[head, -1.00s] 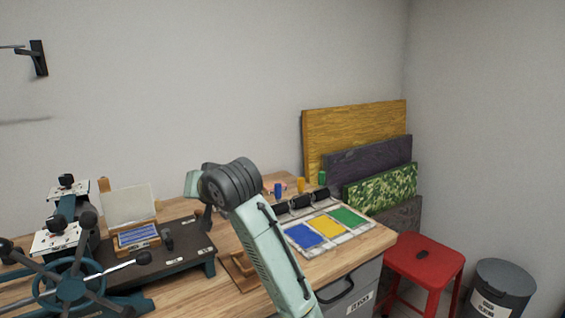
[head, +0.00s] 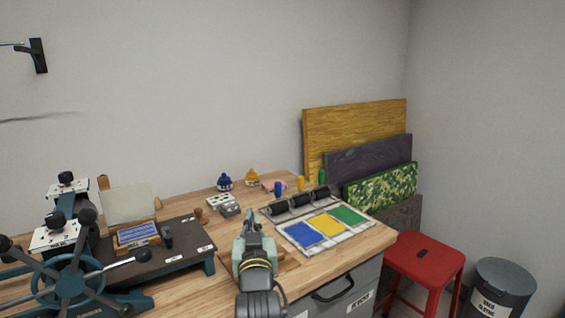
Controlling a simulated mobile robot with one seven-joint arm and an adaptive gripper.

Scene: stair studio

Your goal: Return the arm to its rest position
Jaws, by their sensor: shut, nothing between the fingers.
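My arm is low at the front middle of the head view, reaching over the near edge of the wooden workbench (head: 190,277). My gripper (head: 250,214) points away from the camera, above the bench top. Its fingers look closed together, with nothing seen between them. It is left of the ink slab with blue, yellow and green patches (head: 325,230) and right of the press bed (head: 170,254). The arm hides part of a wooden piece on the bench beneath it.
A teal press with a spoked wheel (head: 72,282) stands at the left. Dark rollers (head: 302,200), ink bottles (head: 224,183) and small coloured cylinders (head: 301,184) sit toward the back. Boards (head: 355,135) lean at the wall. A red stool (head: 425,258) and grey bin (head: 503,286) stand right.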

